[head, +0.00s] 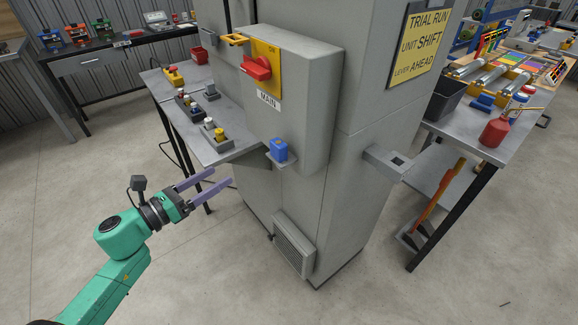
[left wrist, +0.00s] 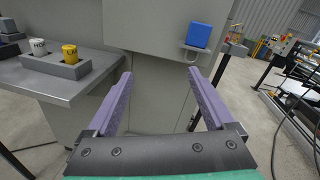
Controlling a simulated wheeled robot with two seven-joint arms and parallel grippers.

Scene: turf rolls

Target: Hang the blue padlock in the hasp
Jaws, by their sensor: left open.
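The blue padlock (head: 279,150) sits on a small grey ledge (head: 283,163) at the lower front of the grey switch box on the cabinet. The padlock also shows in the left wrist view (left wrist: 199,35), beyond the right finger. A yellow loop (head: 234,39), which looks like the hasp, sticks out left of the yellow plate with the red switch handle (head: 257,68). Its opening is too small to judge. My left gripper (head: 222,178) is open and empty, below and left of the padlock and apart from it. My right gripper is out of view.
A side table (head: 235,152) with small blocks holding coloured pieces stands left of the switch box, close to my left gripper. A grey bracket (head: 384,160) juts from the cabinet's right side. A workbench (head: 470,143) stands at the right. The floor in front is clear.

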